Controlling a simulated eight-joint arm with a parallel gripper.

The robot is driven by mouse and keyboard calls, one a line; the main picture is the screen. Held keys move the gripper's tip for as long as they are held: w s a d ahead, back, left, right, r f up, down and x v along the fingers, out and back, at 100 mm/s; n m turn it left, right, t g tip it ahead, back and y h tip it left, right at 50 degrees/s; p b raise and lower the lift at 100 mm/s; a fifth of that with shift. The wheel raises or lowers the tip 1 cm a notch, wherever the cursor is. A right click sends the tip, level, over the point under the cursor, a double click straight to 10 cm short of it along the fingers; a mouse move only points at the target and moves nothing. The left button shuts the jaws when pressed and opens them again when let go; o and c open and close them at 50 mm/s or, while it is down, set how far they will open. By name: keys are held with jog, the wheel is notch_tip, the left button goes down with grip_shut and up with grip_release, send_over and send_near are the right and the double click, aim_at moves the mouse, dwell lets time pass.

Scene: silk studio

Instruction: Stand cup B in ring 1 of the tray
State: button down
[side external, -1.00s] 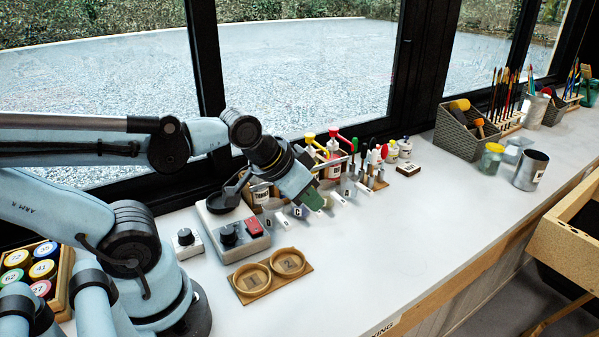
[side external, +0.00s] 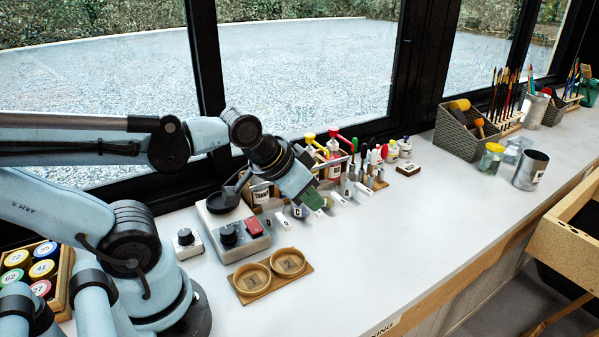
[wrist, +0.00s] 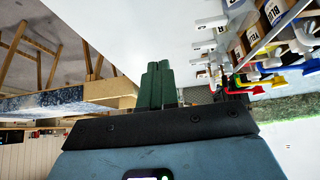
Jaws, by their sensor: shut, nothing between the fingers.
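I cannot make out for sure which thing is cup B; no letter B reads clearly. A metal cup (side external: 530,171) with a small white label stands upright toward the right of the bench, its marking too small to read. The wooden tray (side external: 255,295) lies at the front of the bench with two round rings. Ring 1 (side external: 251,279) is on the left and ring 2 (side external: 288,262) on the right; both are empty. My gripper (side external: 317,206) is over the bench behind and right of the tray, near lettered tags. Its green fingers (wrist: 158,84) are together in the wrist view, with nothing between them.
A hotplate unit (side external: 228,236) is left of the gripper. A glass jar (side external: 491,160) stands beside the metal cup. The middle of the bench is clear.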

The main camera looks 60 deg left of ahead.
jog(key=c, duration=1.8)
grip_release()
jog(key=shift+c, duration=0.2)
jog(key=shift+o, duration=2.4)
jog(key=shift+w+a+r+m, duration=0.1)
jog(key=shift+w+r+m, duration=0.05)
jog(key=shift+w+m, duration=0.15)
jog(key=shift+o, duration=1.4)
jog(key=w+a+m+g, duration=0.3)
jog(key=w+m, duration=0.4)
jog(key=m, duration=0.1)
jog(key=shift+a+r+g, duration=0.25)
jog(key=shift+r+g, duration=0.05)
jog(key=m+g, duration=0.3)
jog(key=m, duration=0.6)
send_over(340, 198)
jog(key=f, duration=0.5)
jog(key=shift+s+d+f, duration=0.1)
jog(key=shift+s+d, duration=0.2)
jog(key=shift+w+a+f+m+g, duration=0.3)
jog(key=shift+f+m, duration=0.1)
jog(key=shift+f, duration=3.1)
